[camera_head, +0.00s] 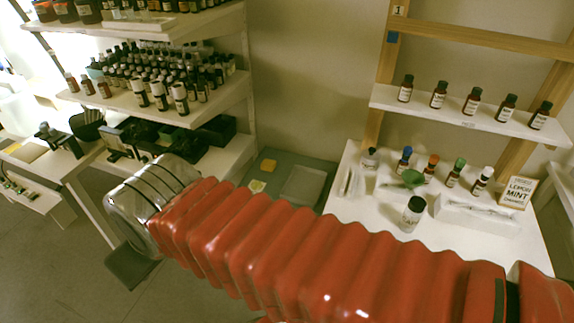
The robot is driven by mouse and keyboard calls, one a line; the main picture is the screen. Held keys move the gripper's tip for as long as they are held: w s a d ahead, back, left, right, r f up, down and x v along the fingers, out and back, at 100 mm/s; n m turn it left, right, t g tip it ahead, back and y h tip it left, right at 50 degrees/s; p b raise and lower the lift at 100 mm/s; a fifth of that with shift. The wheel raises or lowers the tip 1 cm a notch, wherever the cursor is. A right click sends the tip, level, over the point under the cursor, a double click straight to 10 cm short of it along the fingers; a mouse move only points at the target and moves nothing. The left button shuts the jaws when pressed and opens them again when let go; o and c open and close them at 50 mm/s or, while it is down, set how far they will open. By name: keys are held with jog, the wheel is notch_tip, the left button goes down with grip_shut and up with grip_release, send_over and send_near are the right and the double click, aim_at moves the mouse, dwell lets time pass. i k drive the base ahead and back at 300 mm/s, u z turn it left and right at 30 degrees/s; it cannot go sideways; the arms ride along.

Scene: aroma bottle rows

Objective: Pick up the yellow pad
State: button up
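A tan-yellow flat pad (28,152) lies on the white desk at the far left; I cannot tell which one the task names. My red ribbed arm crosses the lower picture from the right, and its silver end is at left, in front of the left shelf. No gripper fingers can be made out, and nothing is seen held.
A left shelf unit (206,119) is crowded with dark bottles. The white table (377,233) at right holds several small bottles and a lemon mint card (518,192). A wooden rack shelf (455,120) with brown bottles stands behind.

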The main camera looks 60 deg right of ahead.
aim_at(269, 165)
jog(key=z, duration=0.5)
jog(key=i, duration=1)
jog(key=z, duration=0.05)
